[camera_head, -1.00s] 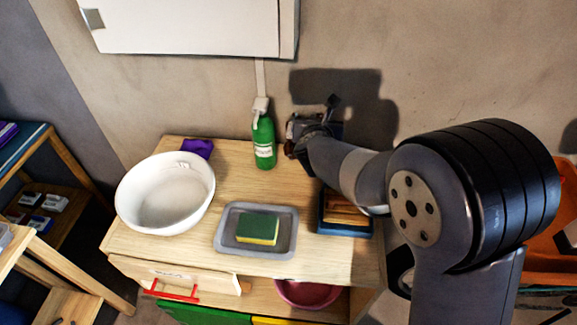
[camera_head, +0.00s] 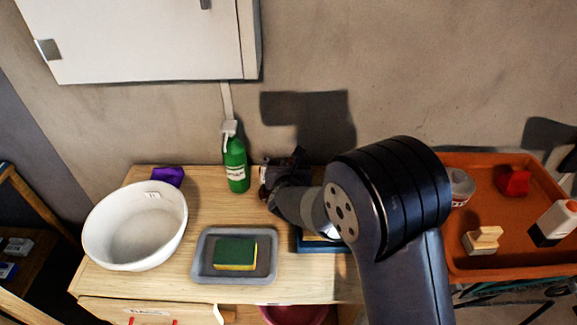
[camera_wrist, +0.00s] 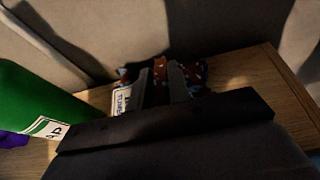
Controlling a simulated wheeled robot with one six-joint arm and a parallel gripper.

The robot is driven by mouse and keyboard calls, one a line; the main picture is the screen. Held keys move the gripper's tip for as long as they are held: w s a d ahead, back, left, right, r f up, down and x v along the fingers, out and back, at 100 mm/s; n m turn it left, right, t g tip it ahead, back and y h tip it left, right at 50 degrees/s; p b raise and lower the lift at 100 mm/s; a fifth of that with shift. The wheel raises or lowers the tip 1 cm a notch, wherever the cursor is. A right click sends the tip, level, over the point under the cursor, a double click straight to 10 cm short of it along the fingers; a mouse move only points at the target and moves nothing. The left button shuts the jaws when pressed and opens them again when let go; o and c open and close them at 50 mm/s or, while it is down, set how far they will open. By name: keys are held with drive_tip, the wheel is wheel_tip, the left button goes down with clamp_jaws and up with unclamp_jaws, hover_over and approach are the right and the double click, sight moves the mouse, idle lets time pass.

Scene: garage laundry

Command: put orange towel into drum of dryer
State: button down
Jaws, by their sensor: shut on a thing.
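In the wrist view my gripper (camera_wrist: 163,82) is shut on a patterned cloth-like thing (camera_wrist: 197,72) in reddish-orange with pale spots and some blue. A white label (camera_wrist: 122,101) shows at its left; its print is too small to read surely. It is just above or on the wooden top near the wall; I cannot tell which. In the head view my gripper (camera_head: 283,170) is at the back of the table, right of the green bottle, mostly hidden by my arm. I see no plain orange towel and no dryer or drum.
The wooden table (camera_head: 205,212) holds a white basin (camera_head: 135,228), a purple thing (camera_head: 168,176), a green bottle (camera_head: 236,165) and a grey tray (camera_head: 207,270) with a sponge (camera_head: 235,253). An orange tray (camera_head: 500,210) with several items stands right. A white cabinet (camera_head: 150,40) hangs above.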

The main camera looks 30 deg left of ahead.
drive_tip(key=c, duration=1.3)
unclamp_jaws()
